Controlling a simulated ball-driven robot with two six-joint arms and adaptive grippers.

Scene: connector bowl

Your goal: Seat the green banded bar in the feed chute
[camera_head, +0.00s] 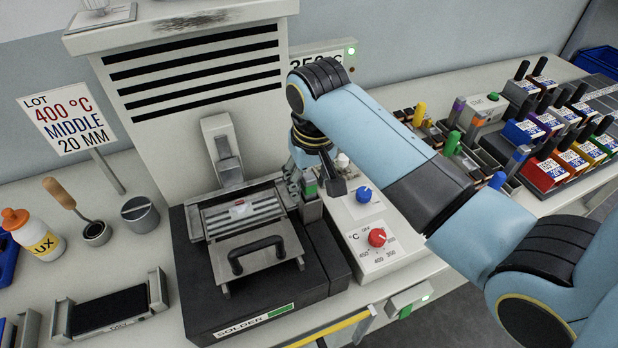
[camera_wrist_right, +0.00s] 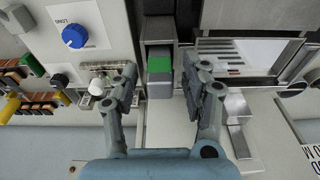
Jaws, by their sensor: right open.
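The green banded bar (camera_wrist_right: 160,66) shows in the right wrist view with its grey end and green band, standing in the mouth of the grey feed chute (camera_wrist_right: 146,28). How deep it sits I cannot tell. My right gripper (camera_wrist_right: 162,88) is open, one finger on each side of the bar with a gap to both. In the head view the gripper (camera_head: 318,176) is over the chute at the right side of the solder machine, and partly hides the bar, whose green band (camera_head: 311,190) shows just below it. My left gripper is not in view.
Left of the chute is a slotted metal tray with a black handle (camera_head: 256,251). Right of it is a control box with a blue knob (camera_head: 364,194) and a red knob (camera_head: 377,237). Racks of coloured connectors (camera_head: 551,172) stand farther right. A bottle (camera_head: 34,237) stands at the left.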

